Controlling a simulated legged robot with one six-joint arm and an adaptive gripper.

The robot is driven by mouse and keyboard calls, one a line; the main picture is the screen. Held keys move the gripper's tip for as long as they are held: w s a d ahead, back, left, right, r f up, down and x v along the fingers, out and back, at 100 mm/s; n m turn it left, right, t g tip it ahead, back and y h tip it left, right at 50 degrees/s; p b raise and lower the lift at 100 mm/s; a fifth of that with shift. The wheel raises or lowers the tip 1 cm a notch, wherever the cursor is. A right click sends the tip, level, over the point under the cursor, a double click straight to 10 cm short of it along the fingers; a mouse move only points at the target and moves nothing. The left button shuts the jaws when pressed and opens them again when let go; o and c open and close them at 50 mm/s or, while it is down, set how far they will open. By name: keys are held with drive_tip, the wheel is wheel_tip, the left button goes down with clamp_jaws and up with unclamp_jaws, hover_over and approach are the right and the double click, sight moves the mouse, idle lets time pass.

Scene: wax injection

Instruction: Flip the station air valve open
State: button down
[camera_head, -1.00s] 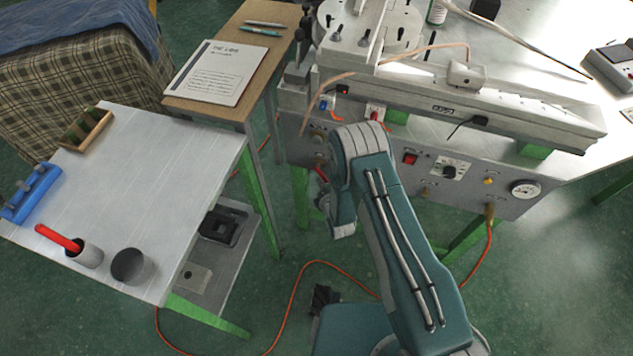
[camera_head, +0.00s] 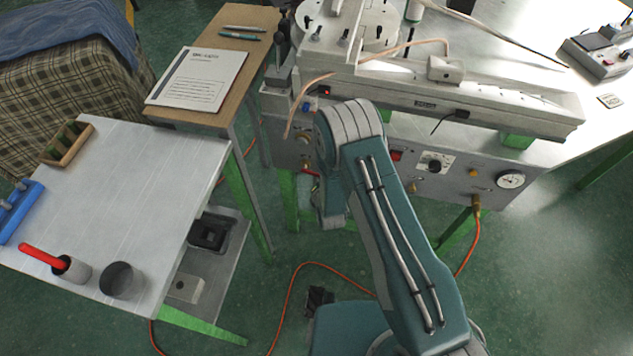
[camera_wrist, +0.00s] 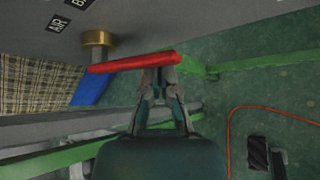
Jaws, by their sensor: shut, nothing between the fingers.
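In the wrist view, the air valve shows as a brass fitting (camera_wrist: 97,42) on the grey station panel, with a long red lever (camera_wrist: 133,63) running sideways to the right from it. My gripper (camera_wrist: 160,76) is shut and empty. Its fingertips are at the lever's right, free end, seeming to touch or nearly touch it; the exact gap cannot be told. In the head view, my arm covers part of the panel, and a small bit of red (camera_head: 312,173) shows beside it. My fingers are hidden there.
The station's front panel (camera_head: 455,184) carries a gauge (camera_head: 510,179) and switches. A grey side table (camera_head: 130,190) with cups stands at left. A notebook (camera_head: 198,78) lies on a wooden table. An orange hose (camera_head: 290,300) crosses the green floor.

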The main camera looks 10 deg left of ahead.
drive_tip(key=shift+a+r, duration=0.15)
drive_tip(key=shift+a, duration=0.65)
drive_tip(key=s+r, duration=0.2)
drive_tip(key=s, duration=0.5)
drive_tip(key=shift+s, duration=0.35)
idle(0.3)
drive_tip(key=shift+d, duration=0.15)
